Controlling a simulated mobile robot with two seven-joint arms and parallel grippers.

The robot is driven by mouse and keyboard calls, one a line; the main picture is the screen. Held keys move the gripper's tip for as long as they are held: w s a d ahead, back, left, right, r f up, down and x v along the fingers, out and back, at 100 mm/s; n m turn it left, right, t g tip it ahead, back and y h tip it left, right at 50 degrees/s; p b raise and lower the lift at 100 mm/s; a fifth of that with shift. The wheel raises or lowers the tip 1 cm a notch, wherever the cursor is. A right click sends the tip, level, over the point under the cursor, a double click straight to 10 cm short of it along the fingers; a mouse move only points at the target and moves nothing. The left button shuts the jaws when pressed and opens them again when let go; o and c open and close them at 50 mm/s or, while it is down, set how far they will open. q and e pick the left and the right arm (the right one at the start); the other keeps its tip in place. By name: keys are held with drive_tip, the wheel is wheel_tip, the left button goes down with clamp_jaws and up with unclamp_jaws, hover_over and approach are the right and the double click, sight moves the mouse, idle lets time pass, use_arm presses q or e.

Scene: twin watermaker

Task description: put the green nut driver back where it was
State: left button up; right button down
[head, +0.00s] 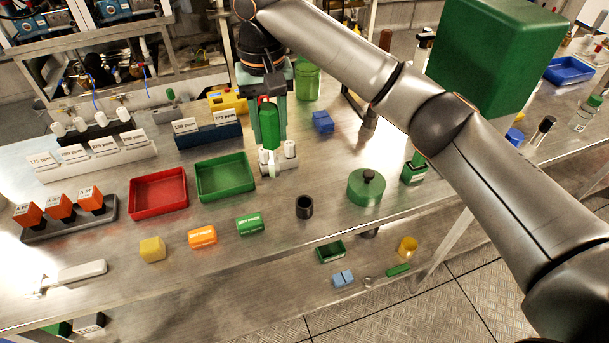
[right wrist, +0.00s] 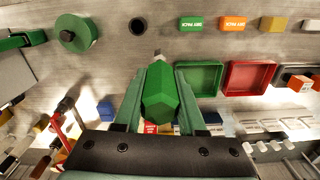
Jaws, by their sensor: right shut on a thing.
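The green nut driver (head: 268,125) is held by my right gripper (head: 267,118) above the bench. Its green handle (right wrist: 160,97) sits between the two fingers in the right wrist view, and a short pale shaft shows beyond it. In the head view the handle hangs roughly upright, just above or behind a small grey-white holder (head: 280,165) with white posts. I cannot tell whether the driver touches that holder. My right gripper (right wrist: 160,100) is shut on the handle. My left gripper is not in view.
A green tray (head: 226,196) and a red tray (head: 133,207) lie left of the holder. A dark blue rack (head: 182,138) stands behind them. A black cup (head: 304,207) and a round green lidded pot (head: 366,203) stand to the right. Bare bench lies between them.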

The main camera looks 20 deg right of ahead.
drive_tip(key=s+d+f+b, duration=0.1)
drive_tip(key=s+d+f, duration=0.3)
drive_tip(key=f, duration=0.6)
drive_tip(key=shift+s+d, duration=0.4)
drive_tip(key=shift+d, duration=0.1)
drive_tip(key=c, duration=0.9)
unclamp_jaws()
drive_tip(key=o, duration=0.3)
drive_tip(key=shift+w+f, duration=0.1)
drive_tip(key=shift+w, duration=0.1)
drive_tip(key=shift+o, duration=0.6)
drive_tip(key=shift+s, duration=0.1)
